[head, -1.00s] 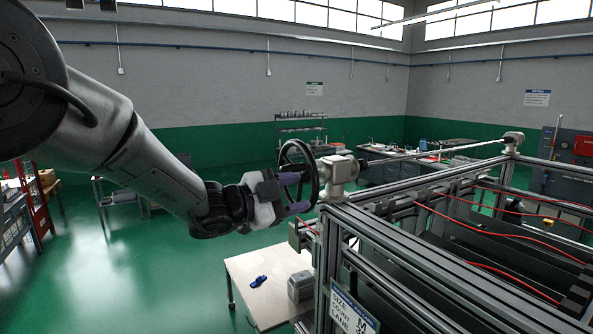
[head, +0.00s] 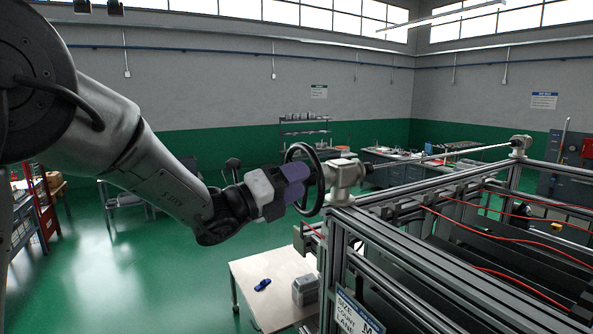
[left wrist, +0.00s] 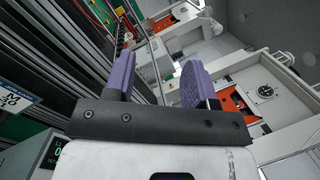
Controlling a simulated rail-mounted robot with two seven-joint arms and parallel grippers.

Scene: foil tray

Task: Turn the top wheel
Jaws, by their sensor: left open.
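The top wheel (head: 321,187) is a dark handwheel on a pale grey gear housing (head: 345,175) at the near left corner of the metal frame. My left gripper (head: 300,182) is at the wheel's left side in the head view, its purple fingers overlapping the rim and hiding part of the wheel. I cannot tell whether they touch it. In the left wrist view the two purple fingers (left wrist: 160,66) stand apart with nothing held between them. The wheel does not show clearly there. My right gripper is not in view.
The aluminium frame (head: 405,250) with red hoses fills the right side, and a thin rod (head: 440,156) runs back from the housing. A low table (head: 262,305) with a blue tool (head: 263,285) and a grey box (head: 305,289) stands below. Green floor is open at left.

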